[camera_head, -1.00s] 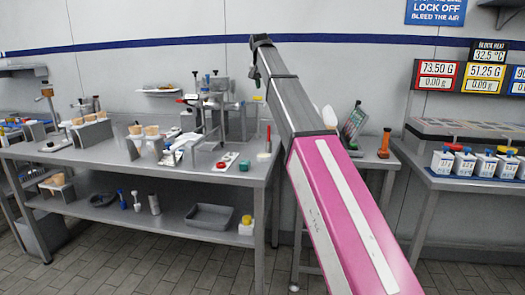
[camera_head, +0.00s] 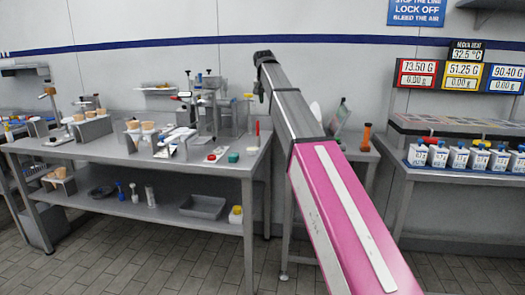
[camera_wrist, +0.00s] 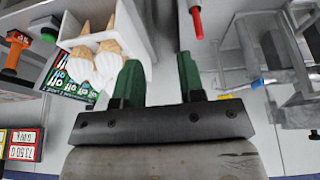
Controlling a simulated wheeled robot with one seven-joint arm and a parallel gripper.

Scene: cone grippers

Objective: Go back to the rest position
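My gripper (camera_wrist: 158,66) shows in the wrist view with its two green fingers apart. Nothing is between them; grey surface shows in the gap. Ahead of the left finger in the wrist view, waffle cones (camera_wrist: 106,40) stand in a white holder (camera_wrist: 128,32), apart from the fingers. No marker of the rest position shows.
A grey workbench (camera_head: 215,168) with cone holders, tools and a lower shelf stands at left. A counter (camera_head: 440,182) with several white bottles stands at right, below weight displays (camera_head: 462,76). The tiled floor (camera_head: 130,255) in front is clear.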

